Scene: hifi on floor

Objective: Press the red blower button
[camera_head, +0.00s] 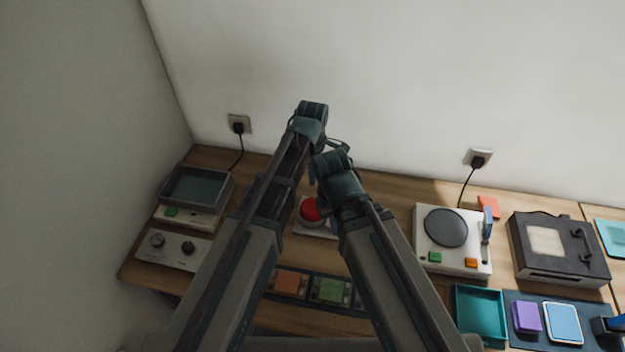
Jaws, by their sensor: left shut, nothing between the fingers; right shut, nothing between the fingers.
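The red button (309,211) is a round red dome on a pale base (303,229) on the wooden table. It shows in the gap between my two arms, and the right arm hides part of its right side. My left gripper (312,112) is higher in the picture, beyond the button towards the wall. My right gripper (333,162) is just below and right of it, above the button in the picture. Both are shut and empty, with their fingertips mostly hidden. I cannot tell whether either touches anything; neither is seen on the button.
At left are a grey tray device (197,186) and a panel with two knobs (173,247). At right are a white turntable-like device (453,264), a dark box (557,247) and a teal tray (481,314). Orange and green pads (329,289) lie in front. The wall (400,80) stands behind.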

